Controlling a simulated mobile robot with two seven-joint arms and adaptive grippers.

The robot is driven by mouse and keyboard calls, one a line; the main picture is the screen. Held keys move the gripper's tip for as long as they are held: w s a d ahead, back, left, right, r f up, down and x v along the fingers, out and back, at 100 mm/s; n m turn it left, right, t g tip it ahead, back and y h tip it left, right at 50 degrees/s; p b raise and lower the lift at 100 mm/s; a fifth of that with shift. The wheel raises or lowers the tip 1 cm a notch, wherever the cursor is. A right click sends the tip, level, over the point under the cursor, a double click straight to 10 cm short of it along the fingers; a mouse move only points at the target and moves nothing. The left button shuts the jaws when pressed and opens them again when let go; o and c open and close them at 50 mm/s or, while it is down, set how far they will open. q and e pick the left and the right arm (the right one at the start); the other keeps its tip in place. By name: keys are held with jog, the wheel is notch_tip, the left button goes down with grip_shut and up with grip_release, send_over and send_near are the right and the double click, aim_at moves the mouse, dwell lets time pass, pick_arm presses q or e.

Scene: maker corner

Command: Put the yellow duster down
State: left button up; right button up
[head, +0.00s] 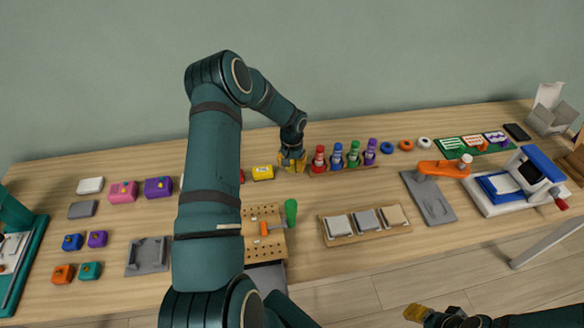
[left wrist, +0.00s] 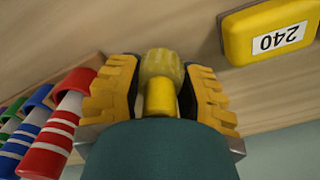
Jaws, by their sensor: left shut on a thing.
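My left gripper (head: 292,164) is at the back of the table, just left of a row of coloured dusters. In the left wrist view the gripper (left wrist: 160,95) is shut on the yellow duster (left wrist: 160,66), with a ribbed round head and a narrower neck between the fingers. In the head view the duster is hard to tell from the yellow fingers. I cannot tell whether it touches the table. My right gripper (head: 432,314) is at the bottom edge, partly cut off, and its jaws are unclear.
Red (head: 319,158), blue (head: 337,156), green (head: 353,155) and purple (head: 370,152) dusters stand in a wooden rack (head: 345,168) right of the gripper. A yellow block marked 240 (head: 262,173) lies close on its left. A pegboard (head: 272,247) and wooden tray (head: 338,241) lie nearer.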

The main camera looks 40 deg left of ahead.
pick_arm(q)
jog(key=shift+f, duration=0.85)
jog(key=shift+r, duration=0.1)
jog(key=shift+f, duration=0.25)
jog(key=o, duration=1)
jog(key=shift+o, duration=0.2)
jog(key=shift+r, duration=0.1)
